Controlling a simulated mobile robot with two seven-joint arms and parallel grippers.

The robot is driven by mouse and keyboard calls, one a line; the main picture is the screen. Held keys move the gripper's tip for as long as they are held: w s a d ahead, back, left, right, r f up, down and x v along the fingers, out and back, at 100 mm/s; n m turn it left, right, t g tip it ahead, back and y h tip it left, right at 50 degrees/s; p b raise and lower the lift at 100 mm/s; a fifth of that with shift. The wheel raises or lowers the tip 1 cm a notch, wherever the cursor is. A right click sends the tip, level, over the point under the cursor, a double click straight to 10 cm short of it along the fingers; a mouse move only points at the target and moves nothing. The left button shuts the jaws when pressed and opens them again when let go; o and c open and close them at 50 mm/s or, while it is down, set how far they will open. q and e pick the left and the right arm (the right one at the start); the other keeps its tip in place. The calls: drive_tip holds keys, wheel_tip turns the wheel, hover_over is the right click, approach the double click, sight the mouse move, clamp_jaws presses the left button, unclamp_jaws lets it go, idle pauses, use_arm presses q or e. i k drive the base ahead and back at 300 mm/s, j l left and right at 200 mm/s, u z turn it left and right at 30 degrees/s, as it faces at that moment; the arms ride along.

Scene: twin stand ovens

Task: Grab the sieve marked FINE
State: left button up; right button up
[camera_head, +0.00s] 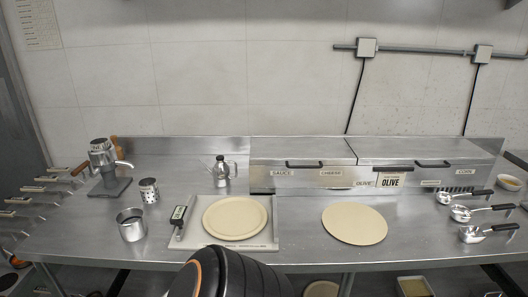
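I can read no FINE marking anywhere in the head view, and I cannot tell which thing is that sieve. A perforated metal canister (149,190) stands upright on the left part of the counter. An open metal cup (131,224) stands in front of it. Several handled metal items hang or lie at the far left edge, one with a light tag (32,188); their tags are too small to read. Neither gripper is in view; only a dark rounded part of my own body shows at the bottom middle.
The steel counter (300,240) holds a board (190,238) with a dough disc (235,217), and another dough disc (354,223). A lidded topping unit (300,165) stands at the back. Several ladles, one nearest the front (472,235), lie at right.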

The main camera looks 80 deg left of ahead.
sight(101, 150)
drive_tip(key=k+u, duration=0.2)
drive_tip(key=u, duration=1.25)
drive_tip(key=k+j+u, duration=0.15)
drive_tip(key=j+u, duration=0.15)
drive_tip(key=u, duration=0.15)
drive_tip(key=k+j+u, duration=0.1)
drive_tip(key=j+u, duration=0.35)
drive_tip(key=k+j+u, duration=0.15)
drive_tip(key=j, duration=0.5)
drive_tip(key=j+u, duration=0.15)
drive_tip(key=j, duration=0.5)
